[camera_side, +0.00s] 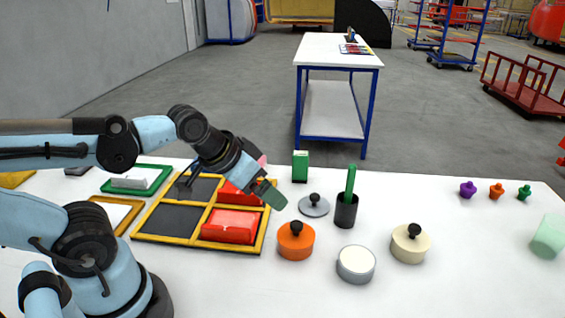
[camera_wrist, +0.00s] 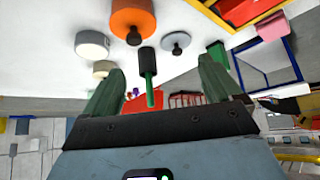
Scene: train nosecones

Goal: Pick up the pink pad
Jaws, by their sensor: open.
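The pink pad (camera_wrist: 272,26) shows at the upper right of the wrist view, beside the yellow-edged divided tray. In the side view, only a small pink piece, likely the same pad (camera_side: 262,160), shows behind my wrist; the rest is hidden. My gripper (camera_side: 272,195) has green fingers and hangs above the table near the right edge of the tray, pointing down and to the right. In the wrist view its fingers (camera_wrist: 160,78) are spread wide with nothing held between them. The pad lies outside the fingers, to their right in that view.
The yellow-framed tray (camera_side: 262,232) holds red blocks (camera_side: 229,227). To its right stand an orange pot (camera_side: 295,243), a grey lid (camera_side: 314,206), a black cup (camera_side: 346,212) with a green stick, a green box (camera_side: 300,167), a white tin (camera_side: 356,264) and a cream pot (camera_side: 410,245).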

